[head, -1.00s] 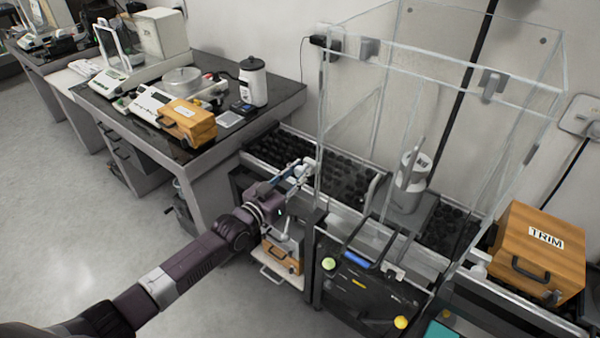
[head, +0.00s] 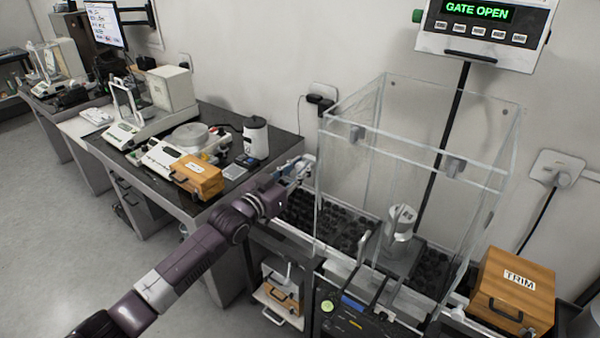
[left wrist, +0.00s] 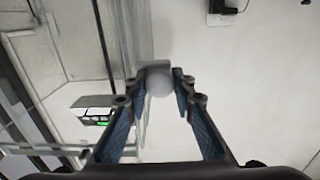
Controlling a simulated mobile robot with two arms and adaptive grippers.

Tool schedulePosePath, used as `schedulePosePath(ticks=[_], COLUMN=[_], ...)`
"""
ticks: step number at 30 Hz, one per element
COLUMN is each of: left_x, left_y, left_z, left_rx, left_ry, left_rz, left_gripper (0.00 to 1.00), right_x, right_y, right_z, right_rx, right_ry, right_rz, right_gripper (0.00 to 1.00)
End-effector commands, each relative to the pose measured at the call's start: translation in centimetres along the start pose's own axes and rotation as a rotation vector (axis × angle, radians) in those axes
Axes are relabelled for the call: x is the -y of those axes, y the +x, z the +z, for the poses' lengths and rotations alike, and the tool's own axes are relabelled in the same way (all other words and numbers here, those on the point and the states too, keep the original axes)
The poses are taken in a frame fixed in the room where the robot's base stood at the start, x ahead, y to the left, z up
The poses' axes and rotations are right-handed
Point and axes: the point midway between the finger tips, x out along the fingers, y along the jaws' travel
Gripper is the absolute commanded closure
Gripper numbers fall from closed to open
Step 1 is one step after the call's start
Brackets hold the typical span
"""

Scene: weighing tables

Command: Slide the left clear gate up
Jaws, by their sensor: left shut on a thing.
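The clear weighing enclosure (head: 421,151) stands on the dark ribbed conveyor. My left gripper (head: 303,165) is at its left side, raised well above the conveyor. In the left wrist view, the left gripper (left wrist: 161,84) is shut on a pale round knob (left wrist: 160,83), with a finger on either side. The clear panels run along the left of that view; the gate's own outline is hard to tell from the walls. A metal cylinder (head: 400,224) stands inside the enclosure. The display (head: 479,12) reads GATE OPEN. My right gripper is not in view.
A wooden TRIM box (head: 512,290) stands right of the enclosure. A dark bench (head: 110,150) at left carries balances, a small wooden box (head: 197,177) and a white canister (head: 256,137). A control panel (head: 350,322) sits in front of the enclosure.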

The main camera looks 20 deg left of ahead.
Motion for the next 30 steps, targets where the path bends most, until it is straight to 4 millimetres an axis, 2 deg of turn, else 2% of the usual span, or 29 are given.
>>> schedulePosePath(ticks=[3, 11, 12, 14, 23, 26, 30], left_x=[0.0, 0.1, 0.1, 0.1, 0.0, 0.0, 0.0], left_y=[0.0, 0.1, 0.1, 0.1, -0.1, -0.9, -3.0], left_z=[-0.6, -0.8, -0.8, -0.8, -0.5, -0.3, -0.3], left_rx=[-0.005, -0.010, -0.011, -0.011, -0.005, -0.003, -0.003], left_ry=[0.001, 0.002, 0.002, 0.002, 0.001, 0.001, 0.003], left_rz=[0.000, -0.001, -0.001, -0.001, 0.000, 0.000, 0.000], left_gripper=[1.00, 1.00, 0.76, 0.71, 0.71, 0.71, 0.71], right_x=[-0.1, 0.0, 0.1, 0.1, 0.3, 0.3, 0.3], right_y=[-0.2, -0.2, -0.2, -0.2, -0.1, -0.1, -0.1], right_z=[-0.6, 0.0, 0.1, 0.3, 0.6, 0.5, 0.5], right_rx=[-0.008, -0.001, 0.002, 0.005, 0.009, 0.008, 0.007], right_ry=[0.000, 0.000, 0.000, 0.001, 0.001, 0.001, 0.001], right_rz=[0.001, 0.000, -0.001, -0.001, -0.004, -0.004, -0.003], right_gripper=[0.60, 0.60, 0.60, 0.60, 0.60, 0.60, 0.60])
